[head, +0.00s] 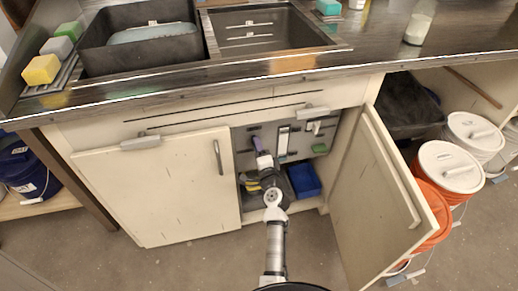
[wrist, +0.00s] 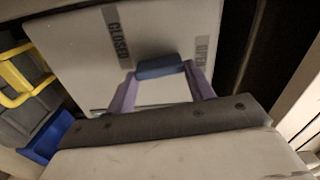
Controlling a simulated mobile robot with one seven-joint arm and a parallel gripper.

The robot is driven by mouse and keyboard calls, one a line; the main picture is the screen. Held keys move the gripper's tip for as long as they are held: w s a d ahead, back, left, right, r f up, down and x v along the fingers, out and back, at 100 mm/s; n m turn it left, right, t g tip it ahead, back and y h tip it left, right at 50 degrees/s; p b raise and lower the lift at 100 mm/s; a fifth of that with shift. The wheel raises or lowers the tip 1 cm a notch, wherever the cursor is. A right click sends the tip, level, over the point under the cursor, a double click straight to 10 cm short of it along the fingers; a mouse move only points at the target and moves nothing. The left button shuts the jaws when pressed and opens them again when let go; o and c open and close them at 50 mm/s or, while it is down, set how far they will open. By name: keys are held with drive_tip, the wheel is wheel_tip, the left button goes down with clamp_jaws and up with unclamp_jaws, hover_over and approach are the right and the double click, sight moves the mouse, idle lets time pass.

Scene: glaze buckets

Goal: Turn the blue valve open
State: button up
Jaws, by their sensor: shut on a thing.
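The blue valve (wrist: 158,67) shows in the wrist view as a short blue bar in front of a pale panel. My gripper (wrist: 161,72) has its two purple fingers at the bar's two ends and is shut on it. On the panel, a CLOSED label (wrist: 117,33) is up and to the left of the bar, and an OPEN label (wrist: 202,50) is to its right. In the head view my gripper (head: 257,145) reaches into the open cupboard under the sink, against its back panel. The valve cannot be made out there.
The right cupboard door (head: 375,200) stands open beside my arm; the left door (head: 160,195) is nearly flat across the front. A blue bin (head: 304,180) and a green sponge (head: 319,148) are inside the cupboard. White-lidded buckets (head: 450,168) stand to the right.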

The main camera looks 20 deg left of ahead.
drive_tip(key=shift+r+m, duration=0.1)
drive_tip(key=shift+m, duration=0.4)
drive_tip(key=shift+w, duration=0.1)
drive_tip(key=o, duration=1)
